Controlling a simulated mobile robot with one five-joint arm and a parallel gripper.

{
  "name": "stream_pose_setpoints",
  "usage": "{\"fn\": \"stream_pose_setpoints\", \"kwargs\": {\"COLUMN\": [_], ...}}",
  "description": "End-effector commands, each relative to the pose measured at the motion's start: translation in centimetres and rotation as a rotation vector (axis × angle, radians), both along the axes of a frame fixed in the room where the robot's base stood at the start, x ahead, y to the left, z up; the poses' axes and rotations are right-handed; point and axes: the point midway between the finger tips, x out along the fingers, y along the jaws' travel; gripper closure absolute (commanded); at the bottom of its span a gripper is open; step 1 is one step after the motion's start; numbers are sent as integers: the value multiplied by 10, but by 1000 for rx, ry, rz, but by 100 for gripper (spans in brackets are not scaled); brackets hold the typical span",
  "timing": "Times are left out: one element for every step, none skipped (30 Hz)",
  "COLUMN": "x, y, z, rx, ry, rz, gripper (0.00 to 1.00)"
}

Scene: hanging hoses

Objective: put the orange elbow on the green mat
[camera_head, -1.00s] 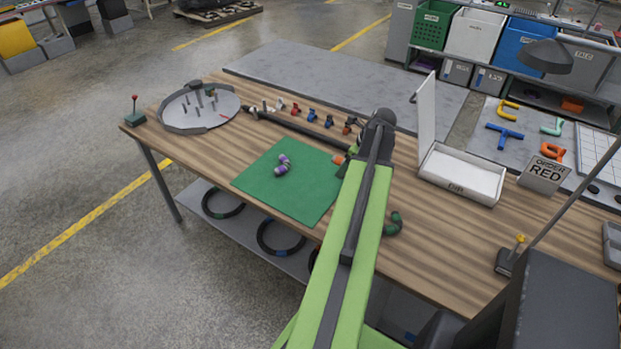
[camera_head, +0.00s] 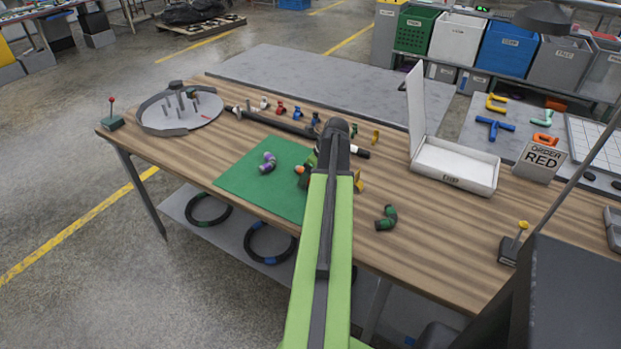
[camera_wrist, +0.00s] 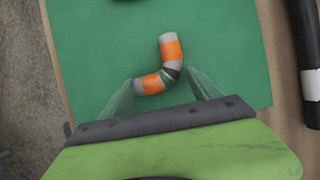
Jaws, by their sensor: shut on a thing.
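The orange elbow (camera_wrist: 171,50), with grey ends and a dark bend, is between the fingers of my gripper (camera_wrist: 162,88), which is shut on it. In the wrist view it is over the green mat (camera_wrist: 100,45); I cannot tell if it touches the mat. In the head view a bit of the orange elbow (camera_head: 299,170) shows just left of my gripper (camera_head: 309,169), above the right part of the green mat (camera_head: 240,182). My arm hides part of the mat's right side.
A purple-and-grey elbow (camera_head: 267,162) lies on the mat, left of my gripper. A dark green elbow (camera_head: 386,218) lies on the table to the right. A dark hose (camera_head: 275,122) and several small coloured fittings lie behind the mat. A white bin (camera_head: 455,165) stands further right.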

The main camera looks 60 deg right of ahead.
Motion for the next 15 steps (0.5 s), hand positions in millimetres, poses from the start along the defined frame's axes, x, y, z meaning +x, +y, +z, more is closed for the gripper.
{"fn": "stream_pose_setpoints", "kwargs": {"x": [0,0,0,0,0,0,0,0,0,0,0,0,0,0,0], "y": [0,0,0,0,0,0,0,0,0,0,0,0,0,0,0], "z": [2,2,2,1,0,-2,-1,0,0,0,0,0,0,0,0], "rx": [0,0,0,0,0,0,0,0,0,0,0,0,0,0,0], "ry": [0,0,0,0,0,0,0,0,0,0,0,0,0,0,0], "rz": [0,0,0,0,0,0,0,0,0,0,0,0,0,0,0], "gripper": [69,69,69,69,69,69,26,22,17,13,9,7,7,7,7]}}
